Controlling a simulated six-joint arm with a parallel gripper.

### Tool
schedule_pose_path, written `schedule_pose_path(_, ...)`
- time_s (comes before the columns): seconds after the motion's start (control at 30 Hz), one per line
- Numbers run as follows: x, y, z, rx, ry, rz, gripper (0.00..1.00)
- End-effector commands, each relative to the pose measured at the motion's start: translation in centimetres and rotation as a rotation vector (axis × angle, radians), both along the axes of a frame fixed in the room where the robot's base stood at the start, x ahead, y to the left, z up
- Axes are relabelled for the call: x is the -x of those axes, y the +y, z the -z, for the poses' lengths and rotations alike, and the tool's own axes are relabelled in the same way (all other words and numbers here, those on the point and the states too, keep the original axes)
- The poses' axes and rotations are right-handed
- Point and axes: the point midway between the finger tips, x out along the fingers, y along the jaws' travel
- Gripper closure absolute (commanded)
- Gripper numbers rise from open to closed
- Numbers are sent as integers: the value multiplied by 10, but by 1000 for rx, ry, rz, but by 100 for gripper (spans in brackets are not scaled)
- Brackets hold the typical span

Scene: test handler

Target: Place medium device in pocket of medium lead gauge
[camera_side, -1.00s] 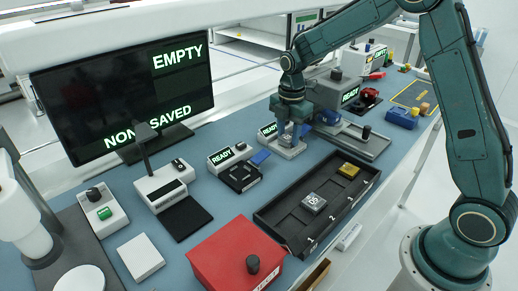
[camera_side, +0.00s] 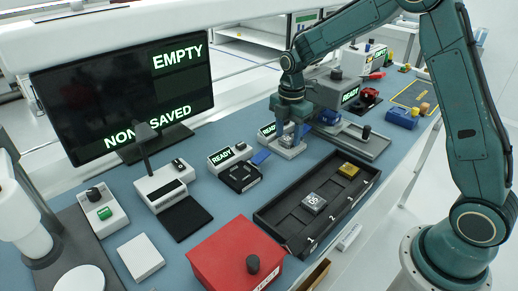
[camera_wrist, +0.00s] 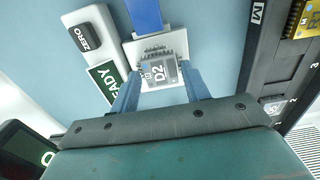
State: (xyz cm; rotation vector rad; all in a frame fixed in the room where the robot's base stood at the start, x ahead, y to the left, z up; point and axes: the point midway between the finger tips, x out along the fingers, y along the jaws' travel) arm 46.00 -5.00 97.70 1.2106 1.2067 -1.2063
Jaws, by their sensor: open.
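A grey device marked D2 (camera_wrist: 160,72), with a row of leads at its far edge, sits at the pocket of a white gauge (camera_wrist: 135,50) in the wrist view. It looks flat, but I cannot tell whether it is fully seated. My gripper (camera_wrist: 158,84) is open, with its blue fingers on either side of the device. In the side view my gripper (camera_side: 286,140) is low over the gauge's pale base (camera_side: 287,152) and hides the device. The gauge's display (camera_side: 268,130) reads READY; a blue lid or flap (camera_wrist: 145,15) shows beyond the device.
A black tray (camera_side: 282,222) holds a grey device (camera_side: 313,202) and a gold device (camera_side: 348,170). Another gauge (camera_side: 235,165) with a READY display stands to the left, and a channel-like fixture (camera_side: 362,142) to the right. A red box (camera_side: 235,255) is in front.

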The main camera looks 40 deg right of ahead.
Motion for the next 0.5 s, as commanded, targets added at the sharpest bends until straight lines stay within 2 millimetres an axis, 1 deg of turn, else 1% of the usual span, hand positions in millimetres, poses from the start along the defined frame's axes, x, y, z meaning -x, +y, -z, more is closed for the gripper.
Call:
schedule_pose_path(0.17, -1, 0, -17, 0, -3, 0, 54)
schedule_pose_path(0.37, -1, 0, -47, 0, -3, 0, 54)
schedule_pose_path(0.5, -1, 0, -70, 1, -2, 0, 54)
